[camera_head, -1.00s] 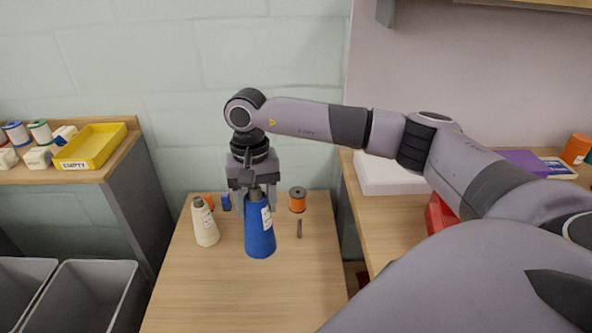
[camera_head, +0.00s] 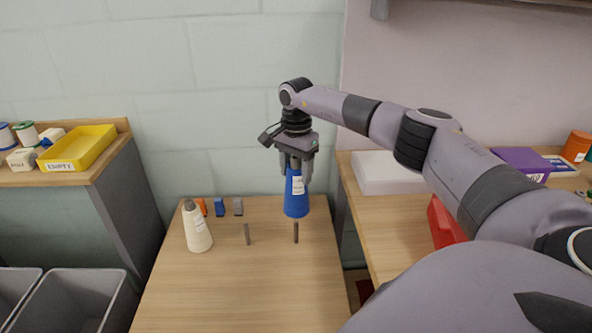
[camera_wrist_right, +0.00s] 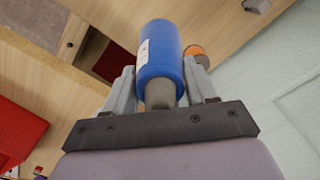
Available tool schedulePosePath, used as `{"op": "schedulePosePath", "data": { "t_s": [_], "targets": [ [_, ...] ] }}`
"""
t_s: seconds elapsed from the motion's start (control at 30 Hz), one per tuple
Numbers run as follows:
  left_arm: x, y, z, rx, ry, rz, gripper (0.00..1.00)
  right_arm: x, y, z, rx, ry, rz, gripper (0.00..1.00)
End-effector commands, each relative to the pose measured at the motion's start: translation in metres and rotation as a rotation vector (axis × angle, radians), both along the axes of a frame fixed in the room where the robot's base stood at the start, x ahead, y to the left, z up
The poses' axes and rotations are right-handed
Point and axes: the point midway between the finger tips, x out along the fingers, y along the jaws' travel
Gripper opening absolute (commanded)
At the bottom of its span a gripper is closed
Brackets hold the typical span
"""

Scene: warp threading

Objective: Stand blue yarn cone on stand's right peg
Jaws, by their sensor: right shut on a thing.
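The blue yarn cone (camera_head: 296,198), with a white label, hangs upright from my right gripper (camera_head: 296,168), wide end down. The gripper is shut on its narrow top. In the head view the cone's base is just above the right peg (camera_head: 296,232), a short dark upright pin; the gap between them is hard to judge. A second peg (camera_head: 247,234) stands bare to its left. A cream cone (camera_head: 198,230) stands at the left of the row. The right wrist view shows the blue cone (camera_wrist_right: 161,55) between the fingers (camera_wrist_right: 162,90). My left gripper is out of view.
Orange, blue and grey small items (camera_head: 220,207) sit behind the pegs. The front of the wooden table (camera_head: 240,290) is clear. A yellow tray (camera_head: 78,148) and grey bins (camera_head: 80,300) are left.

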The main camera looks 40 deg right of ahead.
Motion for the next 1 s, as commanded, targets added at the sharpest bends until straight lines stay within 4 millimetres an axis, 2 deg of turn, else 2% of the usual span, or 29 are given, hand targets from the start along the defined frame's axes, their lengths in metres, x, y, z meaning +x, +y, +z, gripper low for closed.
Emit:
{"op": "schedulePosePath", "data": {
  "t_s": [0.03,0.3,1.0],
  "targets": [
    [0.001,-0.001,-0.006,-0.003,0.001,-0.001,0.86,0.000,0.000,-0.008,0.000,-0.001,0.001,0.30],
    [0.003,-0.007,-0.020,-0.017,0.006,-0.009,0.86,0.000,0.001,-0.030,0.001,-0.001,0.002,0.30],
    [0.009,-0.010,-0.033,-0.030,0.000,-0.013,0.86,0.000,0.001,-0.085,0.001,0.000,0.003,0.30]
  ]
}}
